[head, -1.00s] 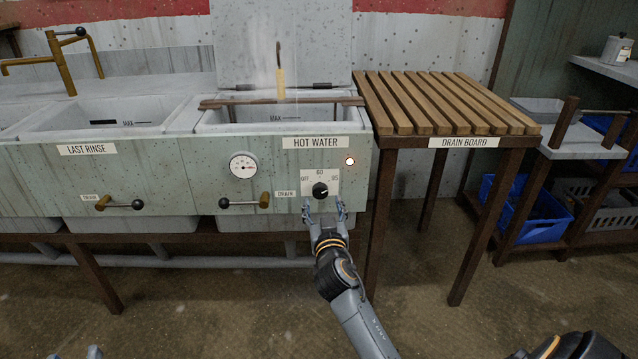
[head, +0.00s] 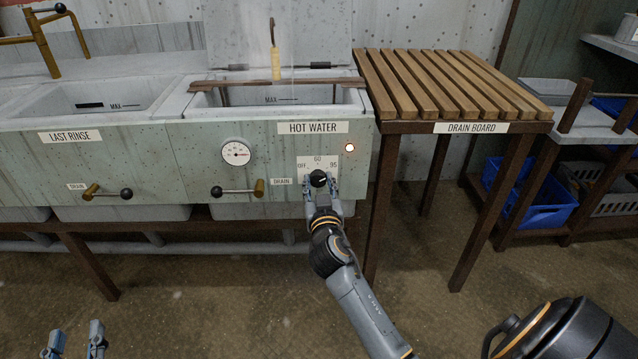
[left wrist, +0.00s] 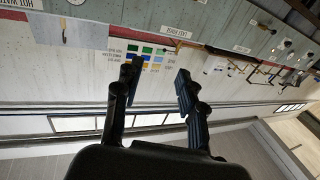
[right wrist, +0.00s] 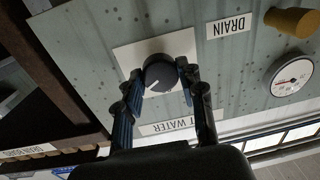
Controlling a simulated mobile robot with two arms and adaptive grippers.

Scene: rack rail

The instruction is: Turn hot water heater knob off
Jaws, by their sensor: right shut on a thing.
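The black hot water knob (head: 318,179) sits on a white dial plate (head: 304,161) marked OFF, 60 and 95, under the HOT WATER label (head: 312,127). Its white pointer line points to the upper right in the head view, toward the 95 side. My right gripper (head: 320,186) has its fingers on either side of the knob. In the right wrist view the knob (right wrist: 160,72) lies between the two fingertips, and the gripper is shut on it. My left gripper (head: 77,338) is at the lower left of the head view, its fingers apart and empty, away from the panel.
A gauge (head: 236,153) and a drain lever (head: 238,191) are to the left. The slatted drain board (head: 450,88) and its legs stand close on the right.

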